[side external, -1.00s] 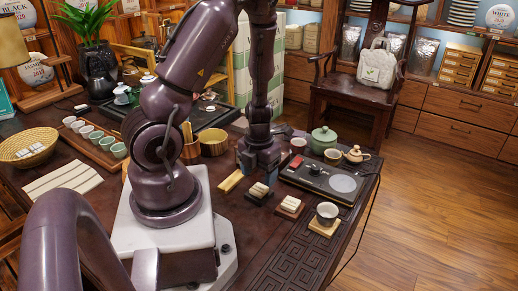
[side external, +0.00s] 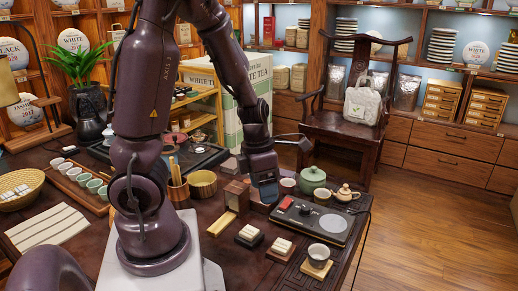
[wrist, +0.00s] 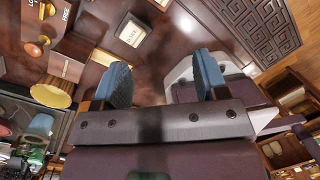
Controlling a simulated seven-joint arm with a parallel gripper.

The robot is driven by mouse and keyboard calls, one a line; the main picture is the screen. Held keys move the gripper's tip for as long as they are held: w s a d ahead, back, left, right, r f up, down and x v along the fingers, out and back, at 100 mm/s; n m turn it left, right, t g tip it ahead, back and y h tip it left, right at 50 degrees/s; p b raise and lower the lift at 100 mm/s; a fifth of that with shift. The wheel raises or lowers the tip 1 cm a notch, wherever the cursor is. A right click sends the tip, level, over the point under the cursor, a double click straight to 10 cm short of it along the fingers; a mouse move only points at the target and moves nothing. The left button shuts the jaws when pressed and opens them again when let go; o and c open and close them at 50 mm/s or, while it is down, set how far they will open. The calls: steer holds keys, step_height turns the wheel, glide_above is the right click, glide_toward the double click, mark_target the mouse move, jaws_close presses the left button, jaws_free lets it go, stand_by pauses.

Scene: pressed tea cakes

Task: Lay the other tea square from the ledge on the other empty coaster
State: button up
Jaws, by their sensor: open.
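My gripper (side external: 268,193) is open, its blue-padded fingers low over the dark table behind the row of small stands. In the wrist view, only dark tabletop shows between the fingers (wrist: 162,80). A cream tea square (side external: 250,231) lies on a black coaster (side external: 249,243). Another cream piece (side external: 282,244) lies on a reddish-brown coaster (side external: 279,255) to its right. One labelled cream square (wrist: 132,31) on a dark base also shows in the wrist view. I cannot tell which piece is the ledge, and I see no empty coaster clearly.
A brown wooden block (side external: 236,194) stands close left of my gripper. A cup (side external: 318,254) sits on a wooden coaster in front. A brass bowl (side external: 202,183) stands left.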

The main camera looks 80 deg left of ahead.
steer(key=s+d+r+n+t, duration=0.1)
steer(key=d+r+n, duration=0.3)
steer(key=n, duration=0.7)
steer(key=s+d+r+n+t, duration=0.1)
steer(key=d+r+n+t, duration=0.1)
steer(key=r+n, duration=0.6)
steer(key=s+d+r+n+t+y, duration=0.1)
steer(key=d+r+n, duration=0.4)
steer(key=n, duration=1.1)
steer(key=shift+d+r, duration=0.35)
steer(key=shift+r, duration=0.1)
steer(key=shift+s, duration=0.1)
